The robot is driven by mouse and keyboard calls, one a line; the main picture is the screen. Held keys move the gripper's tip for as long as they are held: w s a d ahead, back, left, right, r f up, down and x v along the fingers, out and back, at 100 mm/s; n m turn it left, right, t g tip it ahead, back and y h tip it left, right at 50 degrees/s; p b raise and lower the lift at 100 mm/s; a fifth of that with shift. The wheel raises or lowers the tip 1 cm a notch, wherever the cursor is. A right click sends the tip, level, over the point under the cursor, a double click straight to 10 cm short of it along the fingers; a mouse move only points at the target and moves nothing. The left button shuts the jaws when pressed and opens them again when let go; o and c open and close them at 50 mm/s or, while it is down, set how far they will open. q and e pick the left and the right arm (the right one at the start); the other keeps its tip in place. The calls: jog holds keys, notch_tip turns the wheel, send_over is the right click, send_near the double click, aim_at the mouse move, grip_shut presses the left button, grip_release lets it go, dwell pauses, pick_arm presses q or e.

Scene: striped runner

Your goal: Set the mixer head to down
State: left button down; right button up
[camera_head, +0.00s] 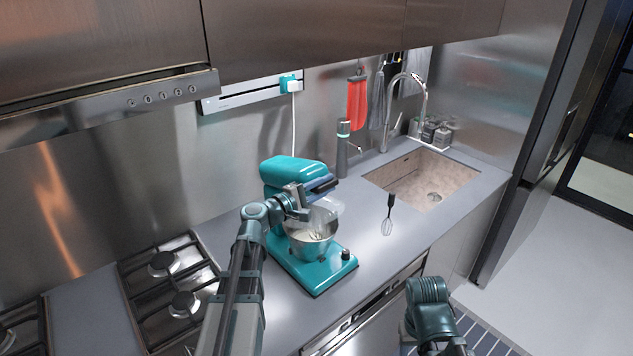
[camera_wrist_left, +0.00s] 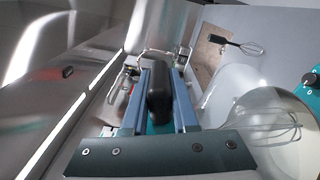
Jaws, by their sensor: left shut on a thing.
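The teal stand mixer (camera_head: 284,169) stands on the grey counter between the hob and the sink. Its head reaches out over the steel bowl (camera_head: 309,246), and looks roughly level, though my gripper hides part of it. My left gripper (camera_head: 303,196) is at the front of the head. In the left wrist view its two fingers (camera_wrist_left: 160,92) are shut on a dark, rounded part of the head (camera_wrist_left: 158,98). The mixer's wire whisk (camera_wrist_left: 265,128) shows inside the clear bowl guard. Of my right arm only links show at the bottom; its gripper is out of view.
A hand whisk (camera_head: 388,216) with a black handle lies on the counter right of the mixer. The sink (camera_head: 432,171) is behind it. The gas hob (camera_head: 172,277) lies to the left. Steel cabinets (camera_head: 300,38) hang above. A striped runner (camera_head: 486,338) lies on the floor.

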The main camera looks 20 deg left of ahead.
aim_at(329, 216)
pick_arm(q)
jog(key=f+b, duration=0.1)
jog(key=f, duration=0.1)
jog(key=d+f+m+b, duration=0.1)
jog(key=b, duration=0.1)
jog(key=f+m+b, duration=0.1)
jog(key=f, duration=0.1)
jog(key=shift+s+d+f, duration=0.2)
jog(key=shift+s+f, duration=0.15)
jog(key=shift+s, duration=0.05)
jog(key=shift+d+f+b, duration=0.1)
jog(key=shift+f+b, duration=0.7)
jog(key=shift+b, duration=0.15)
jog(key=shift+s, duration=0.1)
jog(key=shift+f, duration=0.1)
jog(key=c, duration=1.1)
grip_release()
jog(key=shift+d, duration=0.1)
jog(key=o, duration=0.4)
